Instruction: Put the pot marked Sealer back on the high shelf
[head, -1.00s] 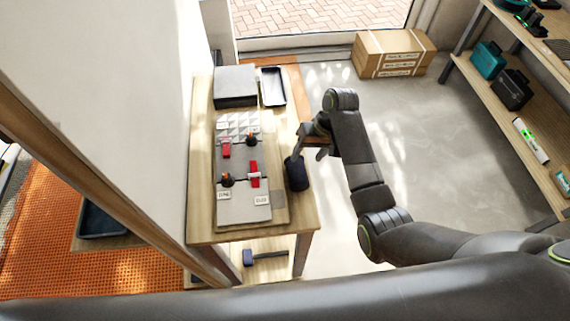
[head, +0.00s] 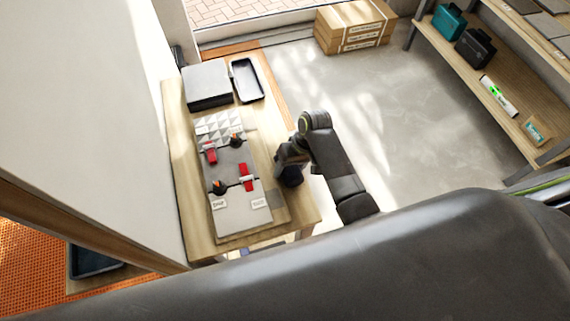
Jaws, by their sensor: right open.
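I cannot make out a pot marked Sealer. My right gripper (head: 284,163) is open at the right edge of the wooden workbench. A dark rounded thing (head: 291,176) is just below it at that edge; I see no label on it and cannot tell whether they touch. The shelf unit at the upper right has an upper board with grey tiles (head: 548,24) on it, cut off by the picture edge. My left gripper is not in view.
The bench (head: 303,207) holds a tile board with red clips (head: 246,177), a grey stack (head: 206,84) and a dark tray (head: 247,80). The lower shelf (head: 462,64) bears teal and black cases. A wooden crate (head: 353,27) stands behind. The floor between is clear.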

